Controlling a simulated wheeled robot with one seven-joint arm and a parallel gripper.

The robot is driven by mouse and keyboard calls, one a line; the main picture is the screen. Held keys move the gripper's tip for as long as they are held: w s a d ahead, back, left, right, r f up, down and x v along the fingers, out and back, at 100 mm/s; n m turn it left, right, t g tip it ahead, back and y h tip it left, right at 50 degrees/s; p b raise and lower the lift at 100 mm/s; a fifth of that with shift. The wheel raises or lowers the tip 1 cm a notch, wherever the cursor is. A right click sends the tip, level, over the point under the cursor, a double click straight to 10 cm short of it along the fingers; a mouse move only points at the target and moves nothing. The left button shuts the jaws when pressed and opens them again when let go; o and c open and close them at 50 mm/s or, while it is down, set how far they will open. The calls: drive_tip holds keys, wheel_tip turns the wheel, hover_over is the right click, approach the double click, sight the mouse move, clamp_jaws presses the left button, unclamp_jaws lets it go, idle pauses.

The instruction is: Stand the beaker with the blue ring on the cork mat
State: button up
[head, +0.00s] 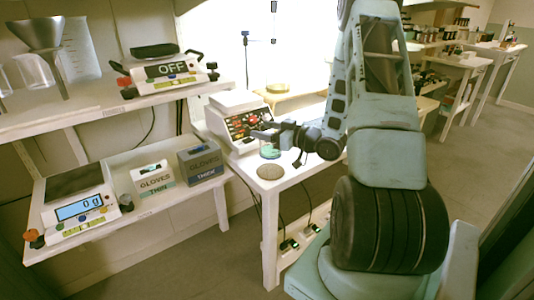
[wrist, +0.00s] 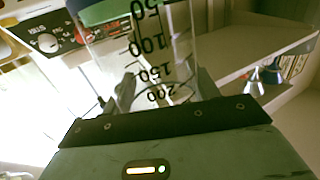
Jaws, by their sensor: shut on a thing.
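The clear beaker (head: 270,149) shows a teal-blue band low on its wall, above the small white table. In the wrist view the same beaker (wrist: 150,45) fills the space between my fingers, with black volume marks and the blue-green band at the picture's top edge. My gripper (head: 268,133) is shut on it near its upper part. The round cork mat (head: 270,172) lies bare on the table, just nearer the camera than the beaker. I cannot tell whether the beaker's base touches the table.
A device with red controls (head: 248,125) stands close behind the beaker. A round tan dish (head: 278,88) is farther back. The table's front edge lies just past the mat.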

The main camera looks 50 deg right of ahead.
sight(266, 146)
drive_tip(key=shift+f, duration=2.95)
drive_tip(key=shift+f+b, duration=0.15)
drive_tip(key=shift+b, duration=0.15)
drive_tip(key=o, duration=1.2)
drive_tip(key=shift+r, duration=0.2)
drive_tip(key=s, duration=0.4)
drive_tip(key=s+d, duration=0.1)
drive_tip(key=s, duration=0.3)
drive_tip(key=s+d, duration=0.1)
drive_tip(key=s, duration=0.2)
drive_tip(key=shift+s+r, duration=0.25)
drive_tip(key=shift+s, duration=0.15)
